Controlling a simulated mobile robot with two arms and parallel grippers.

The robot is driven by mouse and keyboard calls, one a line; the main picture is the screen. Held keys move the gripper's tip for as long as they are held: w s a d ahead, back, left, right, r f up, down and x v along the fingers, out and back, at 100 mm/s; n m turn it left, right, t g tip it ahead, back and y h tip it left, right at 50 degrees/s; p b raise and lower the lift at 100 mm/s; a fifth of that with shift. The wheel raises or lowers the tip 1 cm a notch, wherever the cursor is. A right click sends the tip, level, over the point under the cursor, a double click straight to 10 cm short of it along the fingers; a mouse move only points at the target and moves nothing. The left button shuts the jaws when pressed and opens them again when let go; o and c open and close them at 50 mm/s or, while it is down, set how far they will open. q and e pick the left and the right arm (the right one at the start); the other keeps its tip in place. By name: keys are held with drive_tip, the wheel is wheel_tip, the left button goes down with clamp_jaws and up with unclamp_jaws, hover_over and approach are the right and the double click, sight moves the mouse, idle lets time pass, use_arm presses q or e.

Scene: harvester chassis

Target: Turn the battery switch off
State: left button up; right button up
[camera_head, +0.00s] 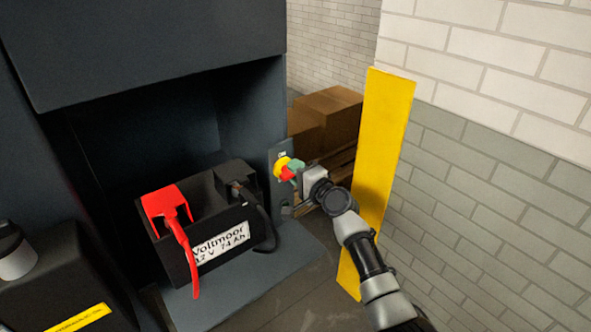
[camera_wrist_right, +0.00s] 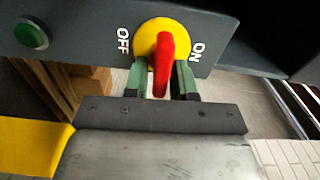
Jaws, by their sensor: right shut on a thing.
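The battery switch has a yellow round plate (camera_head: 282,167) on a dark panel, right of the battery bay. In the right wrist view its yellow disc (camera_wrist_right: 178,32) carries a red handle (camera_wrist_right: 162,62), with OFF printed to the left and ON to the right. The handle's free end points down in that picture, between the two words. My right gripper (camera_wrist_right: 160,82) has its green fingers on either side of the handle and is shut on it. It also shows in the head view (camera_head: 295,173), partly covering the handle. My left gripper is not in view.
A black battery (camera_head: 185,258) with a red terminal cover (camera_head: 165,203) and a black cable stands in the bay. A yellow post (camera_head: 385,140) rises close beside my right arm. Cardboard boxes (camera_head: 330,108) stand behind. A round green part (camera_wrist_right: 32,35) sits on the switch panel.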

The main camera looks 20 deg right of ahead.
drive_tip(key=shift+f+m, duration=0.1)
drive_tip(key=shift+m, duration=0.4)
drive_tip(key=o, duration=0.7)
drive_tip(key=shift+s, duration=0.15)
drive_tip(key=v, duration=1)
drive_tip(key=shift+s+d, duration=0.15)
drive_tip(key=shift+s, duration=0.1)
